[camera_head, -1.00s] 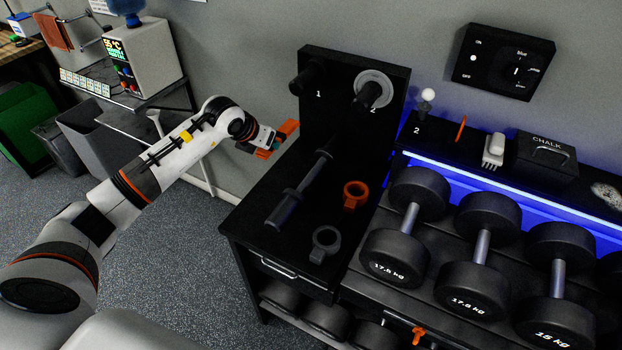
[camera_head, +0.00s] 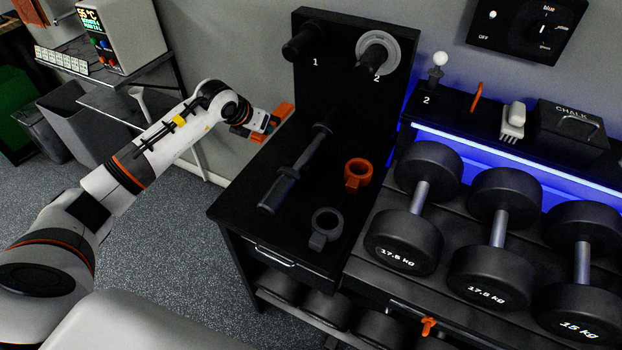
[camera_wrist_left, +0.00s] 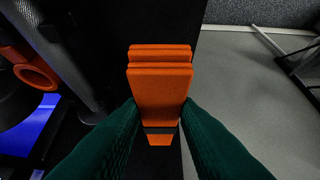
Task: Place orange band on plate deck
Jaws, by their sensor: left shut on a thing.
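The orange band (camera_head: 284,110), a folded stack of flat orange layers, is held by my left gripper (camera_head: 265,126). In the left wrist view the band (camera_wrist_left: 160,88) stands out between the two green fingers (camera_wrist_left: 160,130), with a dark strip across its lower part. The black deck (camera_head: 243,200) lies below and to the right of the gripper in the head view. The band is near the deck's back left edge; whether it is over the top or just beside it is hard to tell. My right gripper is not in view.
On the deck are a dark bar (camera_head: 293,172), an orange collar (camera_head: 357,174) and a grey collar (camera_head: 325,225). A black upright board (camera_head: 345,95) with two pegs stands behind. Dumbbells (camera_head: 405,240) fill the rack to the right. The deck's left strip is clear.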

